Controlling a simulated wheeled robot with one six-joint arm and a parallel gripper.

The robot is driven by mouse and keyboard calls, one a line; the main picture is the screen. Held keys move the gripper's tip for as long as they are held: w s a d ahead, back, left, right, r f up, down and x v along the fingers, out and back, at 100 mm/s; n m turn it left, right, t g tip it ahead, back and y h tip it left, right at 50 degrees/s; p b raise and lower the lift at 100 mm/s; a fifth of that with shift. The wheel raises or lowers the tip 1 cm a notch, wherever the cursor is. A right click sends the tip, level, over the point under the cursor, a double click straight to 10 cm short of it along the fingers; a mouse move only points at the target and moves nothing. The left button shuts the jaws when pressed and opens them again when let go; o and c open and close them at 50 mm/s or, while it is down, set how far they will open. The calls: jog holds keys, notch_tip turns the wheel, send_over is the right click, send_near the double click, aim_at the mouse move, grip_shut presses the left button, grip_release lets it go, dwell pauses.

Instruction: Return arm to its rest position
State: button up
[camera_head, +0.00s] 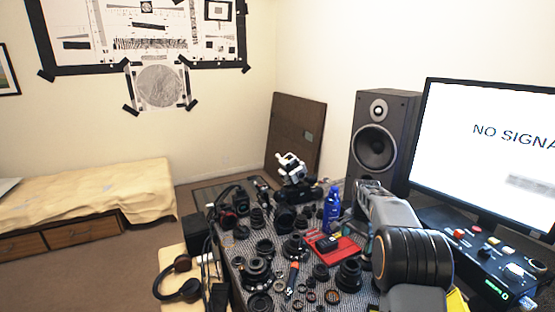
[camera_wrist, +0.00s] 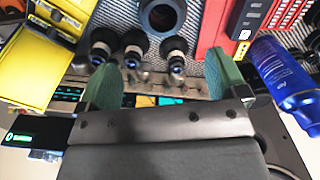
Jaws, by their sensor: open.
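My gripper (camera_wrist: 166,78) shows in the wrist view with its two green-padded fingers spread wide. Nothing is held between them. Three small black lens-like parts (camera_wrist: 134,47) stand just beyond the fingertips, apart from the pads as far as I can tell. In the head view my arm reaches in from the lower right over the right side of the crowded table (camera_head: 232,262). The gripper's fingers are not clear in that view.
A blue bottle (camera_head: 332,208) stands close to my arm; it also shows in the wrist view (camera_wrist: 285,80). A red case (camera_head: 335,247) and several lenses (camera_head: 257,270) crowd the table. A monitor (camera_head: 490,150), a control box (camera_head: 490,250) and a speaker (camera_head: 378,140) stand on the right.

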jog(key=s+a+r+n+t, duration=0.1)
jog(key=s+a+r+n, duration=0.1)
jog(key=s, duration=0.7)
jog(key=s+a+r+n+t, duration=0.1)
jog(key=s+a+n, duration=0.4)
jog(key=s, duration=0.5)
jog(key=s+a+r+n+t+p, duration=0.1)
jog(key=s+a+r+n, duration=0.2)
jog(key=s, duration=0.7)
jog(key=shift+s+a+r+n+t, duration=0.15)
jog(key=shift+s+a+n+t, duration=0.15)
jog(key=shift+a+n, duration=0.6)
jog(key=shift+a, duration=0.15)
